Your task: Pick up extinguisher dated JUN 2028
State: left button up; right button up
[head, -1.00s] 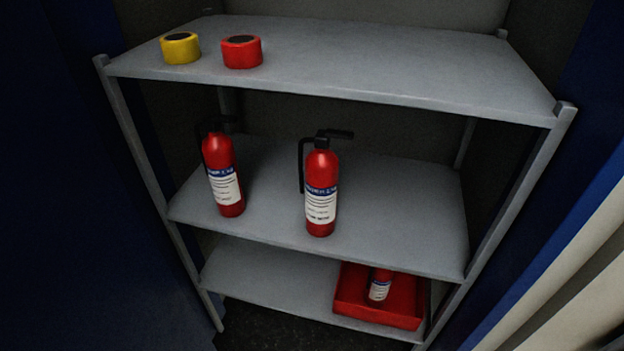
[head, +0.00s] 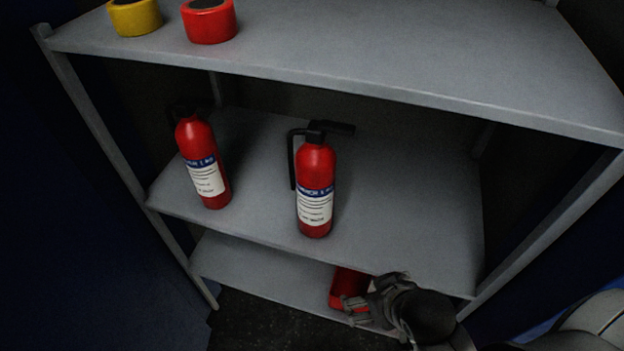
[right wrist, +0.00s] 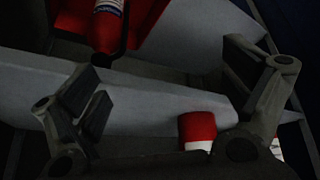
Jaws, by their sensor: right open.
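Two red extinguishers stand upright on the middle shelf in the head view, one at left (head: 203,165) and one near the middle (head: 315,185). Their labels are too small to read a date. A third extinguisher (right wrist: 108,28) lies in a red bin (head: 346,284) on the lower shelf; the bin also shows in the right wrist view (right wrist: 148,22). My right gripper (head: 370,293) is in front of the bin and hides much of it. In the right wrist view its fingers (right wrist: 165,75) are spread, with nothing between them. My left gripper is not in view.
A yellow tape roll (head: 135,17) and a red tape roll (head: 209,22) sit on the top shelf (head: 370,60). The shelf posts and the middle shelf's front edge are close to my right arm. A red and white object (right wrist: 198,130) shows low in the right wrist view.

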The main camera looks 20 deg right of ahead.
aim_at(322, 192)
jog(key=w+r+t, duration=0.2)
jog(key=w, duration=0.1)
jog(key=w+r+t, duration=0.3)
jog(key=w+a+r+t, duration=0.1)
jog(key=w+r+t, duration=0.1)
jog(key=w, duration=0.1)
jog(key=shift+w+r+m+y, duration=0.15)
jog(key=shift+r+m+y, duration=0.15)
jog(key=w+a+r+n+t+y, duration=0.1)
jog(key=a+r+t+y, duration=0.3)
jog(key=r, duration=0.3)
jog(key=shift+t+h, duration=0.4)
jog(key=shift+h, duration=0.1)
jog(key=w, duration=0.2)
jog(key=w+p, duration=0.1)
jog(key=w, duration=0.1)
jog(key=w+a, duration=0.1)
jog(key=shift+w+r+p, duration=0.2)
jog(key=shift+w+p, duration=0.15)
jog(key=shift+w, duration=0.05)
jog(key=shift+w+r, duration=0.15)
jog(key=shift+w, duration=0.1)
jog(key=w, duration=0.1)
jog(key=w+p, duration=0.2)
jog(key=w, duration=0.1)
jog(key=shift+w+r, duration=0.1)
jog(key=shift+r, duration=0.15)
jog(key=shift+w+a+f, duration=0.1)
jog(key=shift+w, duration=0.15)
